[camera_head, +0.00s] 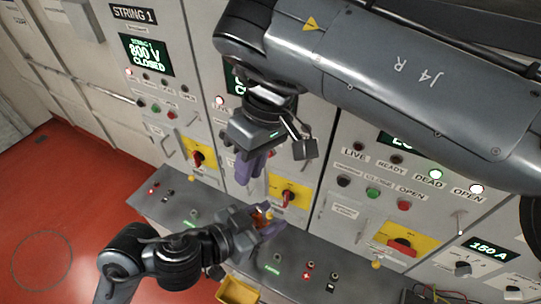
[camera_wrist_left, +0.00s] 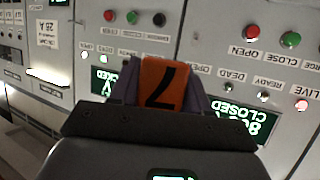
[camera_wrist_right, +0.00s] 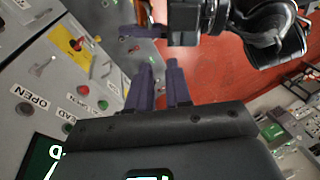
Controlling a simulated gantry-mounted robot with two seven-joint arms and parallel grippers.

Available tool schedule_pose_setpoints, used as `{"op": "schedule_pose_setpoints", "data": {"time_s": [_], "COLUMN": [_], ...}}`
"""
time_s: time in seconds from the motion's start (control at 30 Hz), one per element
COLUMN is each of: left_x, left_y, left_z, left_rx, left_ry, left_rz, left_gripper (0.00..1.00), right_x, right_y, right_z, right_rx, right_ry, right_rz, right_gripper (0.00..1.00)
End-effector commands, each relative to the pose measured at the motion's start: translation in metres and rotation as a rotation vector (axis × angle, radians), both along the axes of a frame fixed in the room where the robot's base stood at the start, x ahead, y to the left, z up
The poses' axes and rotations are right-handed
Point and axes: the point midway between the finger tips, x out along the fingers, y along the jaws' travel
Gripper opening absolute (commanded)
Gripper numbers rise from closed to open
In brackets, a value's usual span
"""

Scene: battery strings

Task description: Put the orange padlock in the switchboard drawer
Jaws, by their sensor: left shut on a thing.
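The orange padlock (camera_wrist_left: 163,88), marked with a dark 7, is held between the fingers of my left gripper (camera_wrist_left: 165,95). In the head view the padlock (camera_head: 259,216) shows only partly between the purple fingers of my left gripper (camera_head: 268,222), above the grey desk ledge. My right gripper (camera_head: 254,168) hangs above and behind it, pointing down. In the right wrist view its fingers (camera_wrist_right: 160,85) are slightly apart with nothing between them. A yellow-lined drawer or tray (camera_head: 238,291) shows at the bottom of the head view, below the ledge's front edge; its inside is mostly cut off.
The ledge (camera_head: 150,203) carries small lamps and switches. Behind it stand grey cabinets with yellow-plated red rotary handles (camera_head: 199,158) (camera_head: 289,196) (camera_head: 403,245). My right arm covers the upper right. Red floor (camera_head: 70,200) is open at left.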

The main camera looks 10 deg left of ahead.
Motion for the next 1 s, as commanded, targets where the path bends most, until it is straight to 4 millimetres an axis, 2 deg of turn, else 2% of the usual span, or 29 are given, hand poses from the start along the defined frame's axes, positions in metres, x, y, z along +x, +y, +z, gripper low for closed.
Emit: {"op": "schedule_pose_setpoints", "data": {"time_s": [0.03,0.2,0.4,0.57,1.0], "left_x": [0.000,0.000,0.000,0.000,0.000], "left_y": [0.000,0.000,0.000,0.000,0.000], "left_z": [0.000,0.000,0.000,0.000,0.000], "left_rx": [0.000,0.000,0.000,0.000,-0.001], "left_ry": [0.000,0.000,0.000,0.000,-0.001], "left_rz": [0.000,0.000,0.000,0.000,0.000], "left_gripper": [0.15,0.15,0.15,0.15,0.15], "right_x": [-0.003,-0.012,-0.017,-0.021,-0.030], "right_y": [-0.009,-0.030,-0.039,-0.038,-0.029], "right_z": [0.012,0.036,0.042,0.027,-0.041], "right_rx": [-0.032,-0.096,-0.122,-0.123,-0.122], "right_ry": [-0.007,-0.003,0.003,0.008,0.007], "right_rz": [-0.018,-0.075,-0.105,-0.106,-0.106], "right_gripper": [0.19,0.19,0.19,0.19,0.19]}}
